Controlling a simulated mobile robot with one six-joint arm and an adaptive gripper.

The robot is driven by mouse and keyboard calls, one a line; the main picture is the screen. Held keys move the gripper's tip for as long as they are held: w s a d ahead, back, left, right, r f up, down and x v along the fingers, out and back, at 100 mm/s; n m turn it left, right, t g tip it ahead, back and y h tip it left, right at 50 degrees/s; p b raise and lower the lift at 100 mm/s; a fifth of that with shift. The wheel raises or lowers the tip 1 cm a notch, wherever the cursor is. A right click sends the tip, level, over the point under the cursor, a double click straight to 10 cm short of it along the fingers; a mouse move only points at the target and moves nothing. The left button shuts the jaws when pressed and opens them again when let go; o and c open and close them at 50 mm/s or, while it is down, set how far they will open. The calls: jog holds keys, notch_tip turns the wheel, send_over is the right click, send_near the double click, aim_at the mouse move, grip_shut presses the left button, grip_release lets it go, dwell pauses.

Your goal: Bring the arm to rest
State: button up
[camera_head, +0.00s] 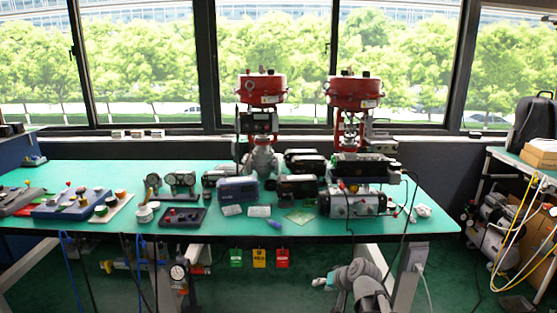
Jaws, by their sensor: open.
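My grey arm (360,280) shows at the bottom edge, right of centre, in front of the workbench and below the level of its top. A bent grey joint is uppermost, and a link runs down out of the frame. A small white and teal part (323,282) shows just left of it and seems to belong to my arm. I cannot make out any gripper fingers. No held object shows. The arm appears apart from the bench and the things on it.
The green-topped workbench (330,234) holds two valves with red actuators (262,87) (354,91), a silver cylinder unit (352,204), gauges (179,179) and several boxes. Three coloured tags (259,258) hang at its front edge. A cart with a compressor (494,221) stands at right. Cables hang below the bench.

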jog(key=s+d+f+n+g+h, duration=0.1)
jog(key=s+d+f+g+h, duration=0.15)
jog(key=s, duration=0.45)
jog(key=s+d+f+g+h, duration=0.1)
jog(key=s+f+g+h, duration=0.25)
jog(key=s, duration=0.45)
notch_tip(320, 180, up, 24)
jog(key=p, duration=2.3)
jog(key=shift+w+a+f+g, duration=0.15)
jog(key=shift+w+g, duration=0.05)
jog(key=shift+g, duration=0.1)
jog(key=shift+s, duration=0.1)
